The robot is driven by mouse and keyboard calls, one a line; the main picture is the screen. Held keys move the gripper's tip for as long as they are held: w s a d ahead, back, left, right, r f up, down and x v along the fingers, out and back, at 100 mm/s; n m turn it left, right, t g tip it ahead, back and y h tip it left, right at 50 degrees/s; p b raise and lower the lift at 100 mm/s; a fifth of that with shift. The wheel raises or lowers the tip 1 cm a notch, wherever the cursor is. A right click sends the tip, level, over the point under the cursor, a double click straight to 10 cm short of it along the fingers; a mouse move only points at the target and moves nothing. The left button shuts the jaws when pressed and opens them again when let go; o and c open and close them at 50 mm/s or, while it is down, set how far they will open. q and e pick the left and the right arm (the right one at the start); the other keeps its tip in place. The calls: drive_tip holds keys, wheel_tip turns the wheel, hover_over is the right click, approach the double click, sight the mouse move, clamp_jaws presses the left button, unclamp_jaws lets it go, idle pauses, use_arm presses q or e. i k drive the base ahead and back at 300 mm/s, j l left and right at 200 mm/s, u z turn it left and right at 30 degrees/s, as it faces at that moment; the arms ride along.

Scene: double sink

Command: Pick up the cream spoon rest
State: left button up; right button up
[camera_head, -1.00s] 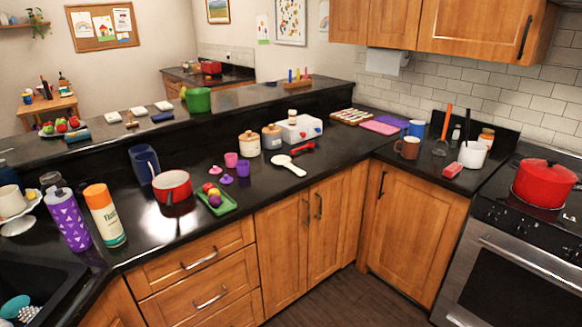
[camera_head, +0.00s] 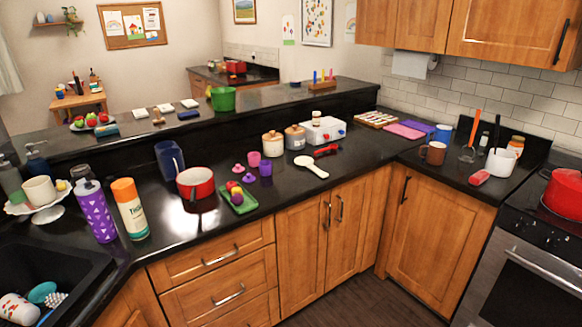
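The cream spoon rest (camera_head: 311,167) lies flat on the black counter, near its front edge above the wooden cabinet doors. It has a round bowl at its upper left and a short handle pointing to the lower right. Nothing covers it. Neither of my grippers shows in the head view.
Near the spoon rest are a red-handled tool (camera_head: 327,150), two canisters (camera_head: 273,144), a white box (camera_head: 322,131) and purple cups (camera_head: 265,168). A green tray (camera_head: 239,201) and red pot (camera_head: 195,184) stand to the left. The counter right of the spoon rest is clear.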

sight(307, 162)
drive_tip(key=i+l+u, duration=0.1)
drive_tip(key=u, duration=0.35)
drive_tip(key=i+l+u, duration=0.15)
drive_tip(key=u, duration=0.35)
drive_tip(key=l+u, duration=0.2)
drive_tip(key=u, duration=0.25)
drive_tip(key=i+l, duration=0.05)
